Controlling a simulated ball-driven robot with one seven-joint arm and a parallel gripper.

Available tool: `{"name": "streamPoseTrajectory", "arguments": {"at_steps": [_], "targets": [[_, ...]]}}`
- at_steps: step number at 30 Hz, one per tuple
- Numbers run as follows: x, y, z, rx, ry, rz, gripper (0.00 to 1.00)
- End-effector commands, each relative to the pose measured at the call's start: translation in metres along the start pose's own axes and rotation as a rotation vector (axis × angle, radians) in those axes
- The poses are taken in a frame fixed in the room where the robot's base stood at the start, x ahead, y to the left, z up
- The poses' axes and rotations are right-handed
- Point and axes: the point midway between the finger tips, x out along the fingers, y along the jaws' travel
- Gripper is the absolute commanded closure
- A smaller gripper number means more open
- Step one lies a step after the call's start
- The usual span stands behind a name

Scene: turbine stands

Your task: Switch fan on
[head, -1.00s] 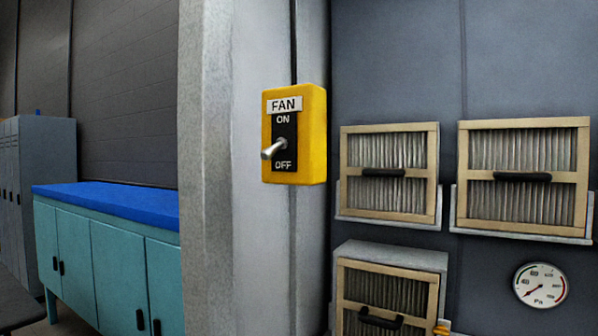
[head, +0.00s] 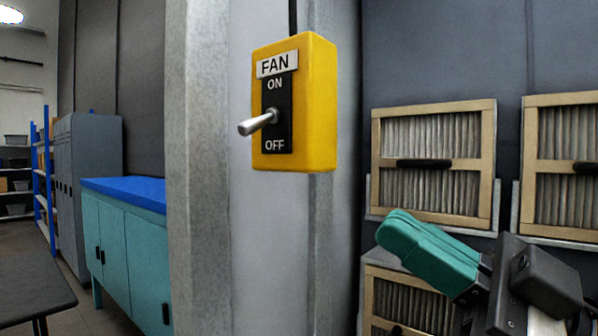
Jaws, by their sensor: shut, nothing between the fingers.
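The yellow fan switch box (head: 318,105) is mounted on a grey column, with a FAN label, ON at the top and OFF at the bottom. Its silver toggle lever (head: 258,122) sticks out toward me and to the left, tilted slightly down toward OFF. My gripper (head: 392,222), with teal fingers, is at the lower right, to the right of and below the box. Its fingers are shut with nothing between them, and it is apart from the switch.
Framed filters (head: 433,190) with black handles stand on the wall to the right, behind my gripper. A teal cabinet (head: 128,250) with a blue top is at the left, and a dark table (head: 30,290) is at the lower left. The space before the switch is clear.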

Motion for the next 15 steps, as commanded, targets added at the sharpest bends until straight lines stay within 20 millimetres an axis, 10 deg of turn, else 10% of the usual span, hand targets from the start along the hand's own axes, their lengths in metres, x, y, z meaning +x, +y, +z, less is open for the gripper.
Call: {"name": "streamPoseTrajectory", "arguments": {"at_steps": [15], "targets": [[0.0086,-0.0009,-0.0075,-0.007,0.019,-0.010,1.00]]}}
